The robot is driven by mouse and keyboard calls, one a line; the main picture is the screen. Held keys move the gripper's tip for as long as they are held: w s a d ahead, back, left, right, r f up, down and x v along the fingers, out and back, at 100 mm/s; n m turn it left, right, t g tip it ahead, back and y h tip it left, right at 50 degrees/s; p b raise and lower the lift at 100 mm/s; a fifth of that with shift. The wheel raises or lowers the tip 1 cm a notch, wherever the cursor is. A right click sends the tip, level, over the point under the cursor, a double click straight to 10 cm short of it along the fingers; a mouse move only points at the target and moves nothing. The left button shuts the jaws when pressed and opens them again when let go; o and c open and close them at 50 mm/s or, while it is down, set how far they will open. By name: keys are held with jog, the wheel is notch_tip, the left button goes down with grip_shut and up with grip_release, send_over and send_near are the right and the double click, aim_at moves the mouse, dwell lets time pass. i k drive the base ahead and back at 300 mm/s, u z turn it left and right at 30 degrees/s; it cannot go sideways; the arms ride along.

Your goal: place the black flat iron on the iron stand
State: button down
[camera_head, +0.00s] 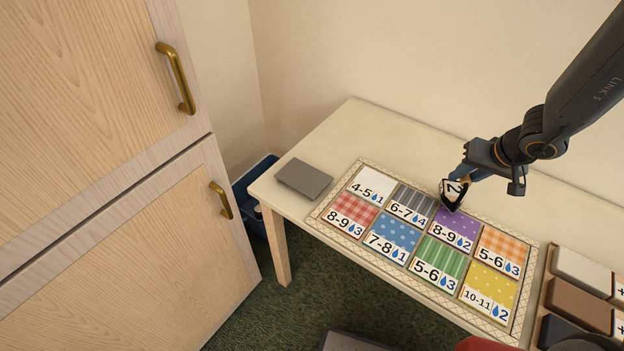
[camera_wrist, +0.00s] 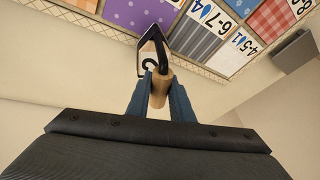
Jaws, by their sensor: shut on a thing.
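My gripper (camera_head: 465,177) is shut on the wooden handle of the black flat iron (camera_head: 453,194), above the patterned board on the table. The iron has a dark pointed body with a white label that reads 2. In the wrist view, my gripper (camera_wrist: 161,88) pinches the handle, and the iron (camera_wrist: 154,50) extends beyond the fingertips. I cannot tell whether the iron touches the board. A plain grey slab, which looks like the iron stand (camera_head: 303,179), lies empty at the table's left end. It also shows in the wrist view (camera_wrist: 294,50) at the right edge.
The board (camera_head: 335,217) holds several patterned, numbered cloth squares. Blocks in white (camera_head: 582,270), brown and black sit in a tray at the right. A blue bin (camera_head: 247,190) stands on the floor between the table (camera_head: 350,125) and a wooden cabinet (camera_head: 110,200). A wall rises behind.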

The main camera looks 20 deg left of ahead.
aim_at(303, 177)
jog(key=u, duration=0.05)
jog(key=k, duration=1.1)
jog(key=u, duration=1.1)
jog(key=i, duration=1.7)
